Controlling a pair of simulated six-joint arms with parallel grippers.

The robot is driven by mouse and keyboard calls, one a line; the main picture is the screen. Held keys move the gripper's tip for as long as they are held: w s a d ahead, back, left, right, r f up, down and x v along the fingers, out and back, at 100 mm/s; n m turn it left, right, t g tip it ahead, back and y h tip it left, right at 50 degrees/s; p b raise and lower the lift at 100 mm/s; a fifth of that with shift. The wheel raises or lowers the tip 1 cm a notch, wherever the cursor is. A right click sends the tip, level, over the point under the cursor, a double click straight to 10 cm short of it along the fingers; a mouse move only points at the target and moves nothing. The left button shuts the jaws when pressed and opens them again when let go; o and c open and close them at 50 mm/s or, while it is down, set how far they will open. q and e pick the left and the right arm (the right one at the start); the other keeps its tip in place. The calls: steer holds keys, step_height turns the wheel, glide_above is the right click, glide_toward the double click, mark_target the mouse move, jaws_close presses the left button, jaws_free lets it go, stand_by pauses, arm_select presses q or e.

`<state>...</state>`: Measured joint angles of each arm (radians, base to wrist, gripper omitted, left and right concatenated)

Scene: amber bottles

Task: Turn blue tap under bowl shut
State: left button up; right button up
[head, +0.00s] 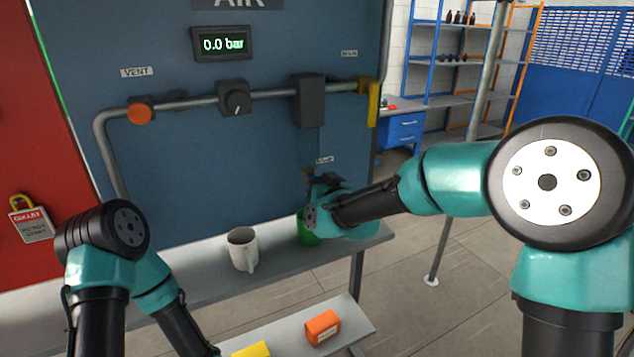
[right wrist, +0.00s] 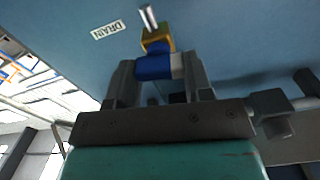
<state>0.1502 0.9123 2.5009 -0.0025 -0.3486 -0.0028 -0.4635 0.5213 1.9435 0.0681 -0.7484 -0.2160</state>
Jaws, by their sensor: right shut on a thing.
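The blue tap (right wrist: 152,67) sits below a brass fitting (right wrist: 155,42) in the right wrist view, near the DRAIN label (right wrist: 108,30). My right gripper (right wrist: 160,78) is shut on the tap, with one finger on each side of it. In the head view my right gripper (head: 312,180) is at the panel, below the dark regulator block (head: 308,98) and its bowl (head: 309,148). The gripper mostly hides the tap there. My left arm reaches down past the bottom edge, and its gripper is out of view.
A white mug (head: 242,249) and a partly hidden green object (head: 307,232) stand on the grey shelf (head: 190,277) under the gripper. Orange (head: 322,327) and yellow (head: 251,350) boxes lie lower. The gauge (head: 222,44) reads 0.0 bar. A yellow lever (head: 373,104) is at the right.

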steer(key=shift+m, duration=0.6)
steer(key=o, duration=0.9)
steer(key=shift+s+d, duration=0.1)
steer(key=shift+s, duration=0.05)
steer(key=v, duration=1.7)
steer(key=shift+d, duration=0.1)
